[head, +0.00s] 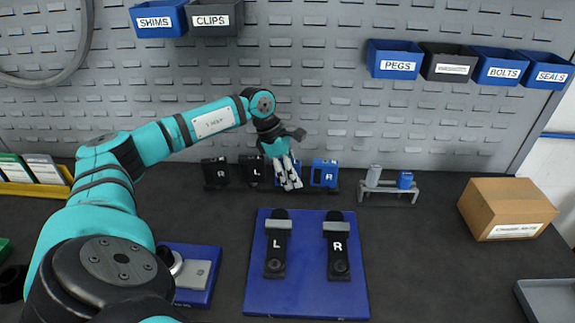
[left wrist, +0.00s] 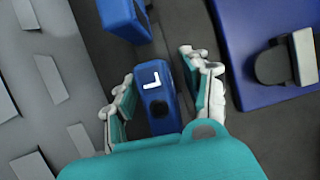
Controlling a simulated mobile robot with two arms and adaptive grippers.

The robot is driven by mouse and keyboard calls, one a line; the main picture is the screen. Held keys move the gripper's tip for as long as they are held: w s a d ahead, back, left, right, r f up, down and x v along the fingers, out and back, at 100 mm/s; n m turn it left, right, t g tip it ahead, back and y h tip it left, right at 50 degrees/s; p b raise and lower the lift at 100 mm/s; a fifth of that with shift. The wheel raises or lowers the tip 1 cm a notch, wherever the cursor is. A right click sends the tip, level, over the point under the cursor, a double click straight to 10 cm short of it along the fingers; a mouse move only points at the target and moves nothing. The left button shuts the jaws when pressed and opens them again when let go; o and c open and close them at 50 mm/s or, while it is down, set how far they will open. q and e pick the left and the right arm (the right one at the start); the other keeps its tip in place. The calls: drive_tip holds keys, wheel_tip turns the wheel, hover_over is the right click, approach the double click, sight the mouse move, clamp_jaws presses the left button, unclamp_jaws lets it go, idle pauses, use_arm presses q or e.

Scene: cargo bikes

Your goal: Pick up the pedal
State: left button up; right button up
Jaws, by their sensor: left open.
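A blue pedal marked L (left wrist: 155,98) lies between the open fingers of my left gripper (left wrist: 158,72) in the left wrist view. Dark floor shows between pedal and fingers, so neither finger seems to touch it. In the head view my left gripper (head: 286,174) points down over the back row and mostly hides this pedal. A blue pedal marked R (head: 324,174) stands just right of it; a blue block beyond the fingertips (left wrist: 124,18) shows in the left wrist view. Black pedals marked R (head: 216,172) and L (head: 252,170) stand to the left. My right gripper is out of view.
A blue board (head: 306,288) with black parts marked L and R lies in front. A small grey rack (head: 388,188) and a cardboard box (head: 506,208) are at the right. Labelled bins, such as the pegs bin (head: 394,58), hang on the wall panel behind.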

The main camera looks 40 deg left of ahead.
use_arm(q)
drive_tip(key=shift+w+d+f, duration=0.1)
drive_tip(key=shift+f, duration=0.2)
clamp_jaws()
drive_tip(key=shift+r, duration=0.1)
